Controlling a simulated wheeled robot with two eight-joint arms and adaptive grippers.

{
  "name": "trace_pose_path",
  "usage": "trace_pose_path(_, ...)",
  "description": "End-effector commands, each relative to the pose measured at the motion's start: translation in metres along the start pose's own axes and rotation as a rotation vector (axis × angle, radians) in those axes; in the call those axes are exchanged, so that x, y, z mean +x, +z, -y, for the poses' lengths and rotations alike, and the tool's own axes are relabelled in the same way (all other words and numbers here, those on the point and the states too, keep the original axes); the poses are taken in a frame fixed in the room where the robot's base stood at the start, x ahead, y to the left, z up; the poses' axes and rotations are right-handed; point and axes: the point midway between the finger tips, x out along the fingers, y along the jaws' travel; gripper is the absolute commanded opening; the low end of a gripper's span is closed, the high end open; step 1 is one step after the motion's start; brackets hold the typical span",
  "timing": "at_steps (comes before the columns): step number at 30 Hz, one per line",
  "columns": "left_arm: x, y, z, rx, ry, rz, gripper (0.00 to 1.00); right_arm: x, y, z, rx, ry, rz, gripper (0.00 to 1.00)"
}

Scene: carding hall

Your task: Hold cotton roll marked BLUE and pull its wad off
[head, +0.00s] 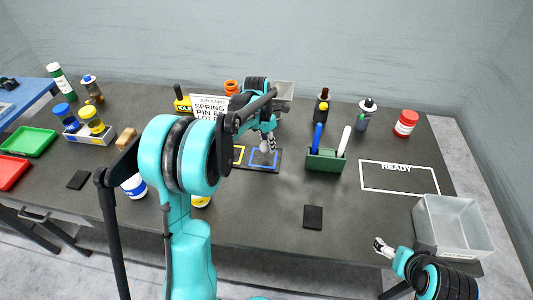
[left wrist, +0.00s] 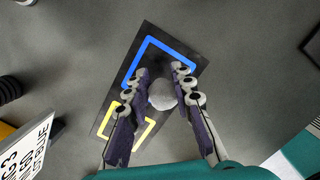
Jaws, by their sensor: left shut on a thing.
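My left gripper (head: 268,143) is over the dark mat (head: 277,165) with a blue outline and a yellow outline. In the left wrist view its two fingers (left wrist: 162,92) are shut on a white round thing (left wrist: 162,98), which looks like the cotton roll. It sits at the blue outline (left wrist: 160,48); the yellow outline (left wrist: 140,138) is nearer. I see no BLUE marking on it, and the fingers hide its sides. In the head view the fingers hide most of it. My right gripper (head: 380,245) is low at the right, apart from the objects; its opening is unclear.
A job card (head: 207,106) stands behind my left arm. A green holder (head: 325,161) with a blue and a white tool is right of the mat. A grey bin (head: 452,228) stands at the right edge. The outlined READY area (head: 400,180) is empty. Bottles line the back.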

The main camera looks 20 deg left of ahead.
Motion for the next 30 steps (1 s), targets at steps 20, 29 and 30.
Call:
trace_pose_path(20, 0.045, -0.008, -0.011, 0.001, 0.0, 0.0, 0.0, 0.017, 0.012, 0.0, 0.0, 0.0, 0.0, 0.79)
trace_pose_path(29, 0.048, -0.008, -0.011, 0.001, 0.0, 0.0, 0.45, 0.019, 0.013, 0.0, 0.0, 0.0, 0.0, 0.79)
trace_pose_path(30, 0.048, -0.008, -0.011, 0.001, 0.0, 0.0, 0.45, 0.019, 0.013, 0.0, 0.0, 0.0, 0.0, 0.79)
